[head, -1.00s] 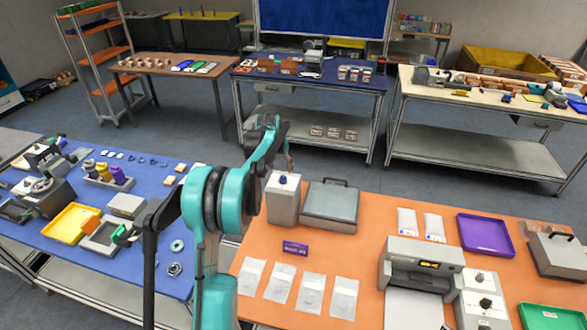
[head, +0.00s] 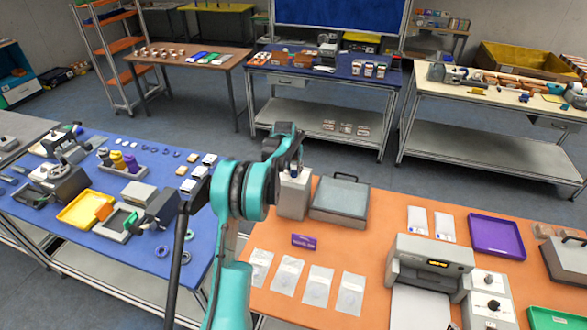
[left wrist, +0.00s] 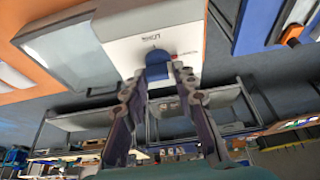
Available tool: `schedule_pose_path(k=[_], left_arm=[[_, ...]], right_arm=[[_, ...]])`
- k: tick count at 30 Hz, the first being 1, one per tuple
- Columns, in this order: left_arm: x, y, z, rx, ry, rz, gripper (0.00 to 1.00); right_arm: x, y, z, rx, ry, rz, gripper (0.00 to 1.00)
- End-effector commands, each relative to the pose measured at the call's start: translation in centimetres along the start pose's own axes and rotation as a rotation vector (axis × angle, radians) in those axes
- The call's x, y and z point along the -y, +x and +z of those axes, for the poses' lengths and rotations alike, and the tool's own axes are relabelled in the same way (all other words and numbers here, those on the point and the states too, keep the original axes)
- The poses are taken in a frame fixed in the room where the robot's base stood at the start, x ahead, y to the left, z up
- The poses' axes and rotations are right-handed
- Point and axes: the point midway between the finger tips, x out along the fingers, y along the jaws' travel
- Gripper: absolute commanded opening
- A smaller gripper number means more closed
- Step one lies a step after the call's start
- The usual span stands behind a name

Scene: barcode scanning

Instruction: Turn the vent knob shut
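The vent knob (left wrist: 157,66) is a blue knob on the top of a pale box (left wrist: 115,27) with small printed labels. The box (head: 293,196) also shows in the head view, standing at the back left of the orange table. My left gripper (left wrist: 160,76) is open, with one fingertip on each side of the knob; I cannot tell whether they touch it. In the head view the left gripper (head: 294,166) is just above the box and hides the knob. My right gripper is not in view.
A grey case (head: 340,200) with a glass-like lid stands close to the right of the box. A purple label block (head: 303,242) and several clear bags lie in front. The blue table (head: 70,240) with trays is to the left, across a gap.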

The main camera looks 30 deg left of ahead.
Motion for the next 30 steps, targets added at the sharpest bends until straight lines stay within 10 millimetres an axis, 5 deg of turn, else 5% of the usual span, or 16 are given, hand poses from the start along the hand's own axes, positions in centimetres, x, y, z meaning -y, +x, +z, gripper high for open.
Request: schedule_pose_path(k=[14, 30], left_arm=[[-0.1, 0.1, 0.0, 0.000, -0.080, -0.034, 0.00], [-0.4, 0.2, -0.1, -0.002, -0.508, -0.213, 0.00]], right_arm=[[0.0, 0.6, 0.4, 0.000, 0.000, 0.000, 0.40], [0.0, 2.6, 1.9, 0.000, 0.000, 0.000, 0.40]])
